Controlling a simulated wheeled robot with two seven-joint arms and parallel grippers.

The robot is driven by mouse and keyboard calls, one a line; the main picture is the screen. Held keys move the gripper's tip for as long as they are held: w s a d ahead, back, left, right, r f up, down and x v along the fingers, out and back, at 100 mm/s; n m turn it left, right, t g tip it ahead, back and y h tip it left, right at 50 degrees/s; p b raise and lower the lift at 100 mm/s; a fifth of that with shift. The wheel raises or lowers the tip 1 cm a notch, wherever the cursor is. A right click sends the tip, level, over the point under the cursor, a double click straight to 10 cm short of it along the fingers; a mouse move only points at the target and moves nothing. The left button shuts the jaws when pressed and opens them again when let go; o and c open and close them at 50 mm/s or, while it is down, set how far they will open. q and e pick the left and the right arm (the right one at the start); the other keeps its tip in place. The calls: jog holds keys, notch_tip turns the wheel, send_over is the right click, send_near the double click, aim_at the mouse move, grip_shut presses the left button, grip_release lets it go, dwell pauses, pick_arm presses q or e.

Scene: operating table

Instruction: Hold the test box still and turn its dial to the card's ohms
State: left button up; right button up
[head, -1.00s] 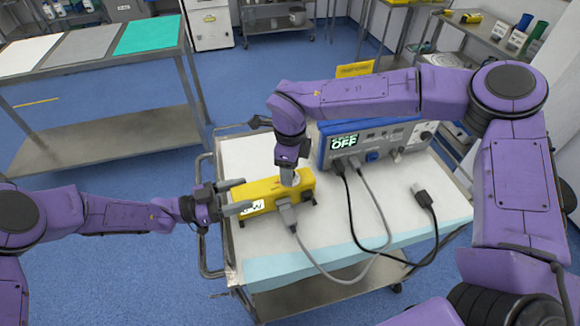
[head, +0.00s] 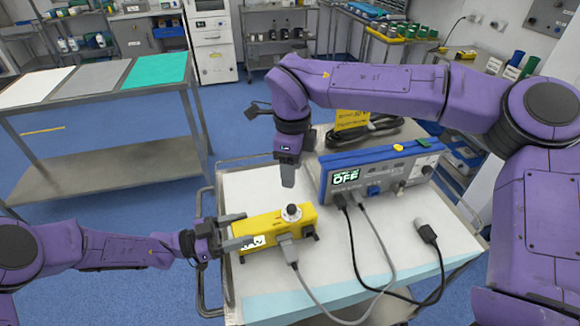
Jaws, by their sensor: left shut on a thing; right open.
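The yellow test box (head: 263,225) lies on the white-topped cart. My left gripper (head: 236,231) is shut on the box's left end, with a finger along each long side. My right gripper (head: 288,178) is open and empty, pointing down above and behind the dial, apart from it. A yellow card (head: 351,119) stands behind the blue unit, partly hidden by my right arm; its writing cannot be read.
A loose plug (head: 426,232) lies at right. Black cable is coiled behind the unit.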

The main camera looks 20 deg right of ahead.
pick_arm(q)
jog(key=o, duration=1.4)
jog(key=shift+c, duration=0.2)
